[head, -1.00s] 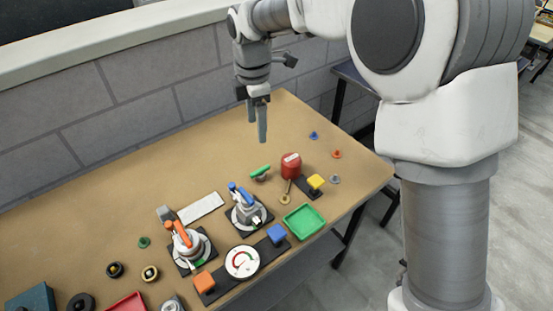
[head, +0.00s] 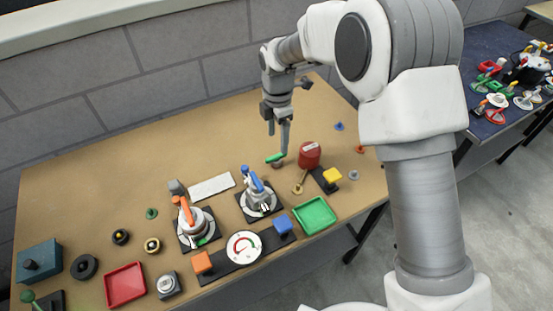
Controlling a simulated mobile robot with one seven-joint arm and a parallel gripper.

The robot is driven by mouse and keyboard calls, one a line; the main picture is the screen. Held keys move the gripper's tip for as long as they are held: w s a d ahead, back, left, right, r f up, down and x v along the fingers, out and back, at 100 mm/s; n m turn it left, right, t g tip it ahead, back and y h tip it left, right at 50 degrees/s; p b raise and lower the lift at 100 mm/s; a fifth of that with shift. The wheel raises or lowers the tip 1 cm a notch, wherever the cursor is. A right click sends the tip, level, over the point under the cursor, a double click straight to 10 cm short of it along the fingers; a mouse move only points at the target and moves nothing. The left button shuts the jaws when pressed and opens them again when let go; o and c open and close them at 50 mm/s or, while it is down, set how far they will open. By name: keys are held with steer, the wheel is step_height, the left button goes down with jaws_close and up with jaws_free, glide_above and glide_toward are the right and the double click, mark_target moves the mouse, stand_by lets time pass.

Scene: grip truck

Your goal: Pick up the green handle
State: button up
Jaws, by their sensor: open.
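The green handle (head: 275,158) is a short green bar on a small dark round base, standing on the tan table left of the red canister. My gripper (head: 278,144) points down with its fingers just above and behind the green handle. One finger shows close to the bar's right end. The jaws are open and hold nothing that I can see. I cannot tell whether a finger touches the handle.
A red canister (head: 310,155) stands close at right. A blue-handled clamp (head: 258,192) and an orange-handled clamp (head: 193,222) stand in front, with a green tray (head: 314,215) and a round gauge (head: 244,248). The table's back left is clear.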

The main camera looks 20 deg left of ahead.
mark_target(276, 155)
step_height(276, 155, down, 3)
steer(key=shift+r, duration=0.15)
steer(key=f, duration=0.5)
steer(key=shift+s, duration=0.35)
jaws_close()
